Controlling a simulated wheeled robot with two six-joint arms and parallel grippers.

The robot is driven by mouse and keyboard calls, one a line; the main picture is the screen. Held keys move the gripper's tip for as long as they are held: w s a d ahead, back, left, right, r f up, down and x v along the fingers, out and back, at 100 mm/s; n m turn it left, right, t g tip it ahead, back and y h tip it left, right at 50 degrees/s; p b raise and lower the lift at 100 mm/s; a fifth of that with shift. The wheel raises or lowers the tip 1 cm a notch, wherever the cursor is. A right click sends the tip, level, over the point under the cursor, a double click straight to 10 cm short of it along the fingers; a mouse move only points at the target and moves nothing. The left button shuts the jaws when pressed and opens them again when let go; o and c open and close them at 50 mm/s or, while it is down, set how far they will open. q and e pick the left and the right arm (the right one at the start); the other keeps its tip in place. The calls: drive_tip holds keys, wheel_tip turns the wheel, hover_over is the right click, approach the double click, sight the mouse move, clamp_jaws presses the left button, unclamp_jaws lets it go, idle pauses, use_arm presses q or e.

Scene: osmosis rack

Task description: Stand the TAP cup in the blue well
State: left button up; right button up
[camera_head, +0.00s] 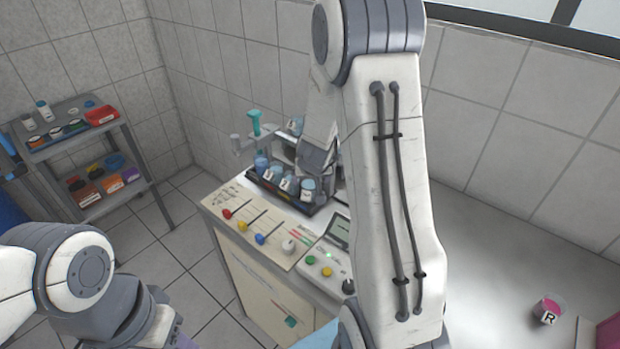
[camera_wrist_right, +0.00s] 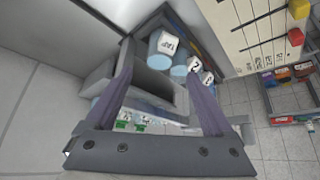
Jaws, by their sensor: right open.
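In the right wrist view, a blue cup with a white label that seems to read TAP (camera_wrist_right: 168,43) stands in a dark rack, just beyond the fingertips. My right gripper (camera_wrist_right: 160,58) is open, its two purple fingers apart with nothing gripped. In the head view, the right gripper (camera_head: 314,160) is over the rack's right part, its fingers partly hidden. Several blue cups (camera_head: 288,184) with white labels stand in the rack (camera_head: 268,189); I cannot tell which is TAP there. I cannot make out a blue well. My left arm is at the lower left, its gripper mostly cut off.
A cabinet panel with red, yellow, blue and white knobs (camera_head: 261,238) lies in front of the rack. A teal-topped fixture (camera_head: 254,124) stands behind it. A shelf cart (camera_head: 80,140) stands left.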

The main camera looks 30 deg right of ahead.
drive_tip(key=s+a+r+n+g+y, duration=0.1)
drive_tip(key=s+a+r+n+y, duration=0.2)
drive_tip(key=a, duration=0.6)
drive_tip(key=s+a+r+n+y, duration=0.1)
drive_tip(key=s+a+r+n, duration=0.15)
drive_tip(key=s+a, duration=0.45)
drive_tip(key=s+a+r+n+g+y, duration=0.1)
drive_tip(key=a+r+n+y, duration=0.15)
drive_tip(key=a, duration=0.85)
drive_tip(key=s+a+r+n+g+h, duration=0.1)
drive_tip(key=s+n+g, duration=0.1)
drive_tip(key=s, duration=0.7)
drive_tip(key=s+a+r+n+g+h, duration=0.1)
drive_tip(key=s+r+n, duration=0.1)
drive_tip(key=s, duration=0.7)
drive_tip(key=shift+a+n+g+p, duration=0.15)
drive_tip(key=shift+n+g+p, duration=0.2)
drive_tip(key=shift+n+g, duration=0.05)
drive_tip(key=shift+h, duration=0.25)
